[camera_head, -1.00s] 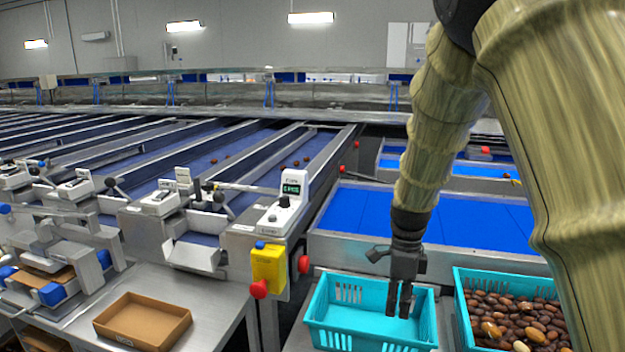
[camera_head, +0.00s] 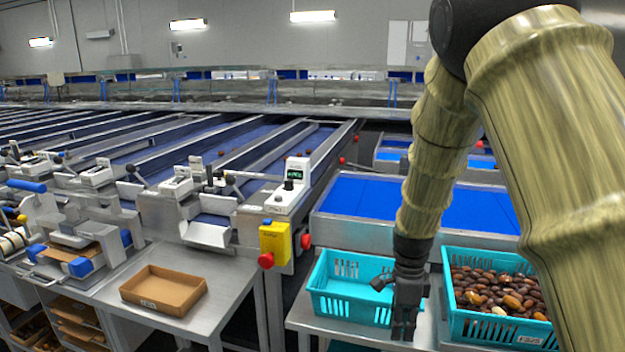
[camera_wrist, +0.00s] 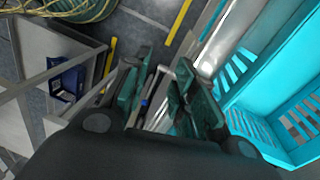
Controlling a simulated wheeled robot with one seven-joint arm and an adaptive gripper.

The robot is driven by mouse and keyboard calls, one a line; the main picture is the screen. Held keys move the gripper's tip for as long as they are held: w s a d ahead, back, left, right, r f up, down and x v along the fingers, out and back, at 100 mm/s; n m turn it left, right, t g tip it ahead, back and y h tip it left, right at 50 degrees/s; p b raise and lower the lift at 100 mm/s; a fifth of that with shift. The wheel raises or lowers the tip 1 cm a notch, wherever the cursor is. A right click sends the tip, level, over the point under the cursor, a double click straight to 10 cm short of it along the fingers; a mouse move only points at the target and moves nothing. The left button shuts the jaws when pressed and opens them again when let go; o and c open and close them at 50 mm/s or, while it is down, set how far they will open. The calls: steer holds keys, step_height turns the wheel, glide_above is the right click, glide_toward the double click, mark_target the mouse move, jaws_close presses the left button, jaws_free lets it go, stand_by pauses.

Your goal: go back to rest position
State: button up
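My gripper (camera_head: 404,325) points down in front of the right wall of the empty turquoise crate (camera_head: 345,302), near the front edge of the steel stand. In the wrist view, the two dark fingers of my gripper (camera_wrist: 160,97) stand apart with nothing seen between them. The turquoise crate (camera_wrist: 240,90) lies to their right there. In the head view the fingertips look close together, and part of the crate is hidden behind my gripper.
A second turquoise crate (camera_head: 450,300) full of brown dates stands to the right. A cardboard tray (camera_head: 163,290) lies on the steel table at left. A yellow control box (camera_head: 274,243) sits between. The wrist view shows floor with yellow lines (camera_wrist: 178,22).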

steer(key=s+d+f+n, duration=0.2)
steer(key=s+f+n, duration=0.3)
steer(key=s+f, duration=0.5)
steer(key=s+d+f+n, duration=0.1)
steer(key=s+f+n, duration=0.4)
steer(key=f, duration=0.9)
steer(key=s+f+n, duration=0.4)
steer(key=s, duration=0.6)
steer(key=s+a+f+n+t+p, duration=0.1)
steer(key=s+f+n, duration=0.3)
steer(key=s, duration=0.7)
steer(key=shift+s+n+t, duration=0.25)
steer(key=shift+n+t, duration=0.05)
steer(key=shift+n, duration=0.1)
